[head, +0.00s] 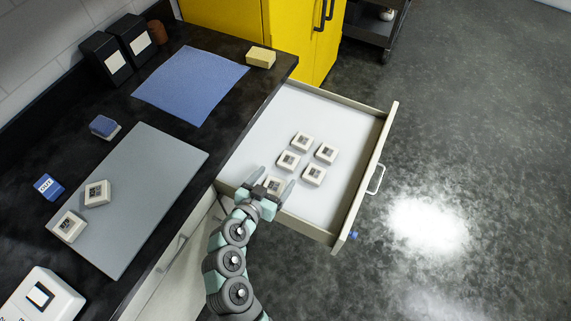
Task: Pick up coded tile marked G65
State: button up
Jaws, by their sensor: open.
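Several small white coded tiles with dark square codes lie in the open drawer (340,121). One tile (274,185) is between or just beyond the open fingers of my gripper (270,180), near the drawer's left front area. Other tiles lie further in: one at the top (302,141), one at right (326,153), one at left (288,160) and one lower (314,175). Two more tiles, one upper (97,193) and one lower (69,227), lie on the grey mat (140,190). The printed markings are too small to read, so I cannot tell which is G65.
Drawer walls surround the tiles, with a handle (376,179) outside. The dark counter also holds a blue cloth (190,85), a yellow block (261,57), two black boxes, a blue stamp-like block (104,126), a blue labelled block (48,187) and a white device (42,298). The drawer's upper area is clear.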

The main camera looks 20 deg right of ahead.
aim_at(288, 162)
jog(key=x, duration=0.5)
jog(key=shift+w+d+f, duration=0.35)
jog(key=x, duration=0.4)
jog(key=shift+w+a+f+b, duration=0.1)
jog(key=shift+w+f+b, duration=0.15)
jog(key=shift+f+b, duration=0.1)
jog(key=shift+a, duration=0.1)
jog(key=c, duration=1.6)
jog(key=shift+r, duration=0.1)
